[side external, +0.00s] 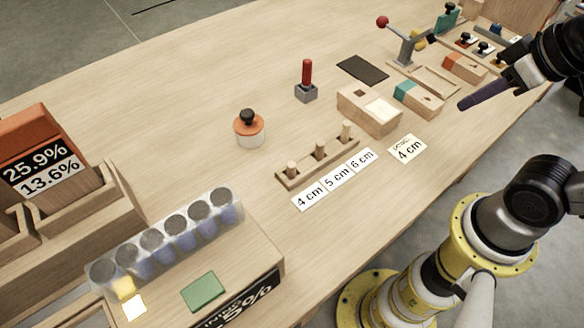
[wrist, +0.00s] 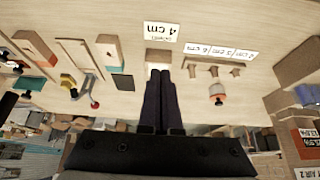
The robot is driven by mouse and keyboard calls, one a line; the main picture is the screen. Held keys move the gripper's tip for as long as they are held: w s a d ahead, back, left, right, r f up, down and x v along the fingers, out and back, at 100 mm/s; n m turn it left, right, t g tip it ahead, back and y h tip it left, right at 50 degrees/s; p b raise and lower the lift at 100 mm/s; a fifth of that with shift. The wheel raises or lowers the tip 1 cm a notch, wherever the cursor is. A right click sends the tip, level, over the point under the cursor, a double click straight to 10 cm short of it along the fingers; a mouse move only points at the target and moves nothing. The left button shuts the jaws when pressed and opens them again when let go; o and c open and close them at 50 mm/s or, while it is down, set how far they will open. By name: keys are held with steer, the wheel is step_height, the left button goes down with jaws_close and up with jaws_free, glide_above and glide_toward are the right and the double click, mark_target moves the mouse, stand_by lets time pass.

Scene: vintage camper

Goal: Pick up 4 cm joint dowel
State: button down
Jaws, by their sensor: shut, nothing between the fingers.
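The wooden dowel rack (side external: 318,163) stands mid-table with three upright pale dowels. The 4 cm dowel (side external: 291,168) is the leftmost, behind the 4 cm label (side external: 310,195). In the wrist view the rack's dowels show right of the fingers, with the 4 cm dowel (wrist: 236,71) farthest right. My gripper (side external: 463,105) is in the air at the right, well away from the rack. Its dark purple fingers are together and empty, and they also show in the wrist view (wrist: 160,73).
A card reading 4 cm (side external: 407,149) lies right of the rack. A wooden block with a pale top (side external: 369,109) stands behind it. An orange-topped jar (side external: 249,130) and a red-handled tool (side external: 306,80) stand behind the rack. A tube holder (side external: 165,240) is at front left.

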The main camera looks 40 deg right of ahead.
steer(key=c, duration=0.7)
jaws_free()
